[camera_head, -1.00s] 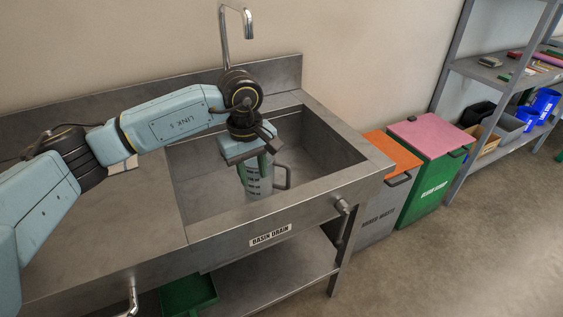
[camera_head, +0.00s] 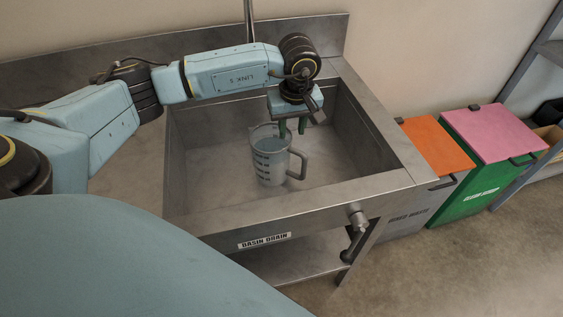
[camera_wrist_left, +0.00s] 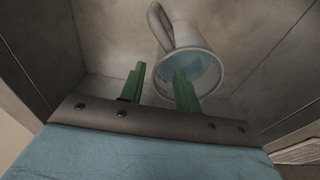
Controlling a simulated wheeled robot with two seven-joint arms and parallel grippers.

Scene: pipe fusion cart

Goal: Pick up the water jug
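The water jug (camera_head: 268,163) is a grey, see-through measuring jug with dark marks. It stands upright in the sink basin (camera_head: 205,190), with its handle (camera_head: 299,163) on the right. The left wrist view shows the jug (camera_wrist_left: 204,38) from above, with bluish water inside. My left gripper (camera_head: 293,126) is above the jug's right rear side. Its two green fingers are apart and hold nothing. In the left wrist view the gripper (camera_wrist_left: 159,84) has its right finger overlapping the jug's rim; I cannot tell whether they touch. My right gripper is not in view.
Steel basin walls surround the jug, and a tap pipe (camera_head: 249,22) rises behind. A valve handle (camera_head: 357,218) sticks out at the front right. An orange-lidded bin (camera_head: 438,146) and a pink-lidded green bin (camera_head: 493,132) stand right of the sink.

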